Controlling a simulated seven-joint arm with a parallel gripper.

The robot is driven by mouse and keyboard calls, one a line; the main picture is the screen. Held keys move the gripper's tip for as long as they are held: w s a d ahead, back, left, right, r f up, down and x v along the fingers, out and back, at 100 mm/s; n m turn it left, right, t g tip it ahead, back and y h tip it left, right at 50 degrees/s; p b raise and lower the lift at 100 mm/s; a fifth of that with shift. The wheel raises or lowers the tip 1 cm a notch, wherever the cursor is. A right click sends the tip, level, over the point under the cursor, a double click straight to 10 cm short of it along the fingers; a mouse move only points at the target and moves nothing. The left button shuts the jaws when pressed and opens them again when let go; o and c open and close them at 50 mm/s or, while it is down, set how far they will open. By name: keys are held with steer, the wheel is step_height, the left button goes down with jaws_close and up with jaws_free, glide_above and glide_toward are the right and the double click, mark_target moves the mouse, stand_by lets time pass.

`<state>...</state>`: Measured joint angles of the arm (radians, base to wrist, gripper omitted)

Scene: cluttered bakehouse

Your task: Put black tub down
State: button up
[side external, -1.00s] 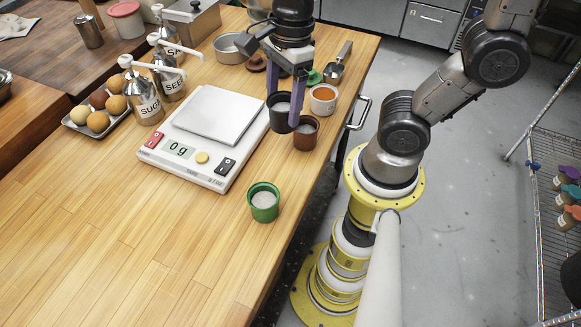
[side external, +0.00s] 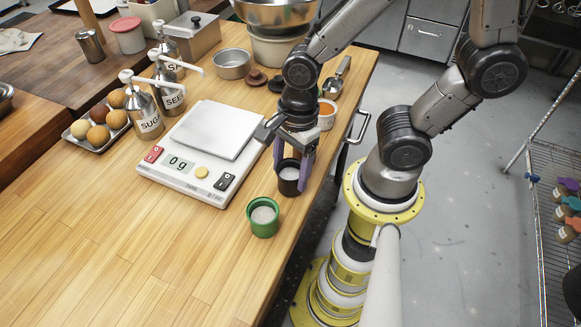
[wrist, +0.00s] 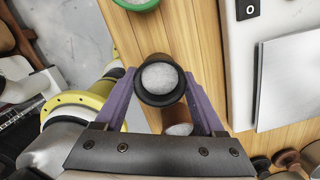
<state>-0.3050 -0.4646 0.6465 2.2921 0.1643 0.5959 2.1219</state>
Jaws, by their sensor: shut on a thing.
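The black tub (side external: 289,187), filled with white powder, is between the purple fingers of my gripper (side external: 294,168). In the wrist view the black tub (wrist: 160,99) sits upright between the fingertips (wrist: 160,84), which are shut on its sides. It is near the right edge of the worktop (side external: 130,230), between the scale and that edge. I cannot tell whether its base touches the wood.
A green tub (side external: 263,229) of white powder stands close by, toward the front. A scale (side external: 190,172) reading 0 g is to the left. The front worktop is clear.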

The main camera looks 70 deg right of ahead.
steer(key=shift+f, duration=0.15)
steer(key=o, duration=1.5)
steer(key=shift+o, duration=0.2)
steer(key=s+d+r+n+t, duration=0.1)
steer(key=d+r+n, duration=0.3)
steer(key=r+n, duration=0.4)
steer(key=s+d+r+n+t+h, duration=0.1)
steer(key=d+r+n+t, duration=0.3)
steer(key=r+n, duration=0.4)
steer(key=n, duration=0.6)
steer(key=shift+r, duration=0.15)
